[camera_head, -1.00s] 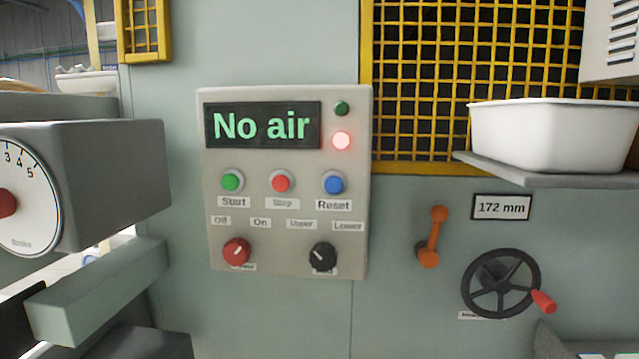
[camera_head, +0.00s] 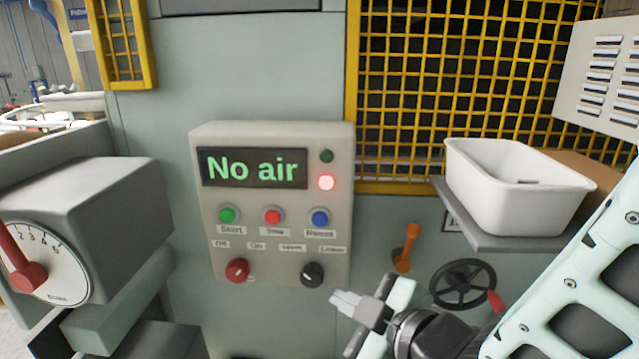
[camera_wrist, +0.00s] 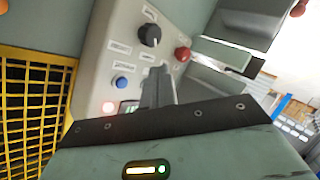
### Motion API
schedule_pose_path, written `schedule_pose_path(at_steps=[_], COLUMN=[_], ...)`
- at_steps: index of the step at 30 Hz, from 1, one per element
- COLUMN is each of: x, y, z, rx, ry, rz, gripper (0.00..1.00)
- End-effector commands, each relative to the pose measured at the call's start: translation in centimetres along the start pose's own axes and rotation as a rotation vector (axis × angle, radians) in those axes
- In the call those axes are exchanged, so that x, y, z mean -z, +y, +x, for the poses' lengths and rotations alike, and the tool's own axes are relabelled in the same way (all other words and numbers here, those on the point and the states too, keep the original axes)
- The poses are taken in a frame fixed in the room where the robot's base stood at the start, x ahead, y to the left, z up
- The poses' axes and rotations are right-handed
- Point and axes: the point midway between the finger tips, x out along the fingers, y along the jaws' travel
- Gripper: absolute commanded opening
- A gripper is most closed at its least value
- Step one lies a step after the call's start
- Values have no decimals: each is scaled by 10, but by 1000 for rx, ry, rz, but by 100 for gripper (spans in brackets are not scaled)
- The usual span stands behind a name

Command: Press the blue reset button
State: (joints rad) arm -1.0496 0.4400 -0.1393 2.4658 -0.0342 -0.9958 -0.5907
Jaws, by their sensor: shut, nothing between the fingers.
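The blue reset button (camera_head: 320,217) is at the right end of the button row on a grey control panel (camera_head: 200,262), above a "Reset" label. It also shows in the wrist view (camera_wrist: 121,83), left of my fingers. My gripper (camera_head: 340,298) is shut and empty, below and slightly right of the button, in front of the panel's lower right corner and apart from the button. In the wrist view my shut fingers (camera_wrist: 158,75) hide part of the panel, including the other row buttons.
Green start (camera_head: 228,215) and red stop (camera_head: 273,216) buttons sit left of the blue one. Red (camera_head: 237,270) and black (camera_head: 312,274) knobs are below. The display (camera_head: 254,168) reads "No air"; a red lamp (camera_head: 326,183) glows. An orange lever (camera_head: 406,248) and handwheel (camera_head: 436,284) stand right.

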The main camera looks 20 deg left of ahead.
Motion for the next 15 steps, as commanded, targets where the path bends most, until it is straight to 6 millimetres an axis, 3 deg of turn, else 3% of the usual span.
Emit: schedule_pose_path(at_steps=[1, 6, 15], x=[24, 59, 68], y=[6, 10, 10], z=[-2, -3, -4], rx=[-19, -86, -112], ry=[61, 212, 263], rz=[-56, -179, -215], gripper=[0, 0, 0])
